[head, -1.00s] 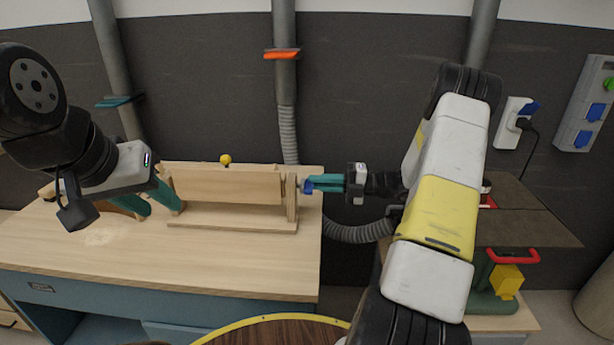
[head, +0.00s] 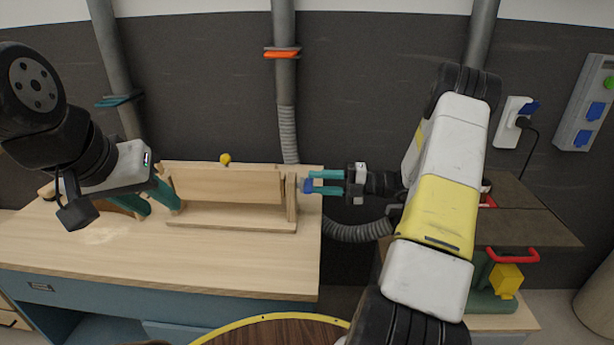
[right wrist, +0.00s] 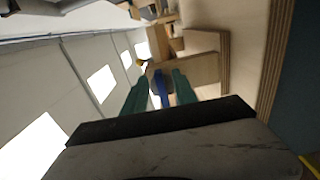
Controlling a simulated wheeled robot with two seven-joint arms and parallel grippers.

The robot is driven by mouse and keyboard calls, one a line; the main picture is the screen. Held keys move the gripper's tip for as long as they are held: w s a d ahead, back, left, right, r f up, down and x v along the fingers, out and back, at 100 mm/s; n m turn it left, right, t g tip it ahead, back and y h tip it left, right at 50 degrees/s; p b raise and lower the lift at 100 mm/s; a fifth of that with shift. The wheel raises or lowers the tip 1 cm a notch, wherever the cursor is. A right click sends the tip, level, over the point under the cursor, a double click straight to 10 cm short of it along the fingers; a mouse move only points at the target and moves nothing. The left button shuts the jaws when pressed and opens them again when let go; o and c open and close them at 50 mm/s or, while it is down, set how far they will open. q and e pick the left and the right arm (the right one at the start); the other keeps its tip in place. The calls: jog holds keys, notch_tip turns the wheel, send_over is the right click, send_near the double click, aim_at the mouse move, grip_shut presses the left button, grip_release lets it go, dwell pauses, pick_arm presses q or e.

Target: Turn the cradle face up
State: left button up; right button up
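The cradle is a pale wooden board (head: 228,186) held between two end uprights on a flat wooden base (head: 230,226). A blue handle (head: 308,185) sticks out at its right end. My right gripper (head: 322,182) is open, its teal fingers spread above and below the blue handle. The right wrist view shows the handle (right wrist: 158,88) between the fingers with gaps at both sides. My left gripper (head: 150,200) is open at the left end, one finger close to the left upright. Whether it touches, and what lies between its fingers, I cannot tell.
The wooden workbench (head: 90,262) has free room in front of the cradle. A yellow ball (head: 225,159) shows behind the board. A grey hose (head: 357,232) hangs right of the bench. A dark-topped stand (head: 525,230) with a red handle is at the right, and a round yellow-rimmed table (head: 262,320) is in front.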

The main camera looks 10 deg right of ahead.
jog(key=v, duration=0.7)
jog(key=shift+d, duration=0.4)
jog(key=shift+s, duration=0.1)
jog(key=s+a+r+n+g+h, duration=0.5)
jog(key=s+a+r+n+h, duration=0.5)
jog(key=n, duration=0.8)
jog(key=s+a+r+n+t+h, duration=0.1)
jog(key=s+r+n+t+h, duration=0.1)
jog(key=s+n, duration=0.4)
jog(key=s+a+r+n+t+h, duration=0.1)
jog(key=s+r+n+t+h, duration=0.2)
jog(key=s+n, duration=0.4)
jog(key=r+n+t, duration=0.1)
jog(key=r+n, duration=0.1)
jog(key=n, duration=0.7)
jog(key=shift+s, duration=0.3)
